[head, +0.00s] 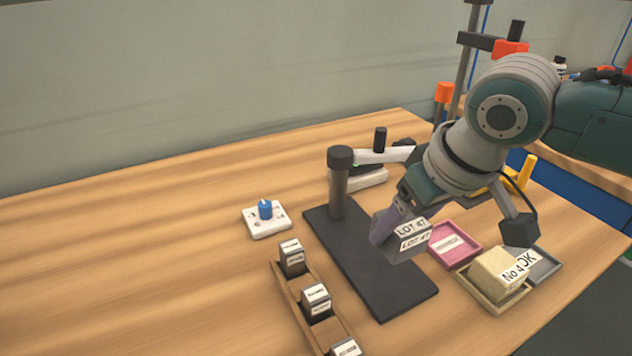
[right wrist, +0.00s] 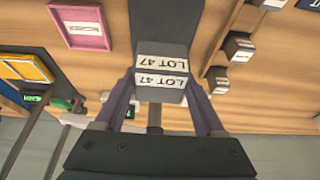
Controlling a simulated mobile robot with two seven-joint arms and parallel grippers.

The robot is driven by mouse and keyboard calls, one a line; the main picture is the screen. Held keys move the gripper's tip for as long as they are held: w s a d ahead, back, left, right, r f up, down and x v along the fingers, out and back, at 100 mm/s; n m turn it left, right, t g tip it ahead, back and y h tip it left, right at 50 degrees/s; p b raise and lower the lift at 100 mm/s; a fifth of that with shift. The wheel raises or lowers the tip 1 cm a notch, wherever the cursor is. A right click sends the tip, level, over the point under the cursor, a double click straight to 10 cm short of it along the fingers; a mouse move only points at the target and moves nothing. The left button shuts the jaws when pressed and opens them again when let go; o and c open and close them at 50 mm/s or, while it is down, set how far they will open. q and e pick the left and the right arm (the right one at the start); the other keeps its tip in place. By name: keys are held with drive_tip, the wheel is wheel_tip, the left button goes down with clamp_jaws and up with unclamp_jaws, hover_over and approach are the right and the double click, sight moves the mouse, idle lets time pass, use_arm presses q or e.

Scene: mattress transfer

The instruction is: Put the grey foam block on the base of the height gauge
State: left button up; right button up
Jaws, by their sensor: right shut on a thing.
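The grey foam block (head: 399,247), with white "LOT 47" labels, is held between the fingers of my right gripper (head: 388,224). The block also shows in the right wrist view (right wrist: 161,92), with a finger on each side of it. The height gauge has a flat dark base (head: 388,291) and an upright dark post (head: 339,188) at the base's far left. In the head view the block overlaps the right part of the base; I cannot tell whether it touches it. The base also shows beyond the block in the right wrist view (right wrist: 163,22). My left gripper is not in view.
A pink tray (head: 464,258) lies right of the base, beside a beige tray (head: 491,304) holding a yellowish "No 4" block (head: 496,272). A wooden rack (head: 288,296) with dark blocks stands front left. A white unit with a blue knob (head: 265,209) is left. Table at left is clear.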

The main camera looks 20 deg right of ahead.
wheel_tip(320, 180, down, 7)
drive_tip(key=shift+r+b, duration=0.15)
drive_tip(key=shift+b, duration=0.65)
drive_tip(key=shift+f, duration=0.25)
drive_tip(key=o, duration=1.3)
drive_tip(key=shift+r, duration=0.1)
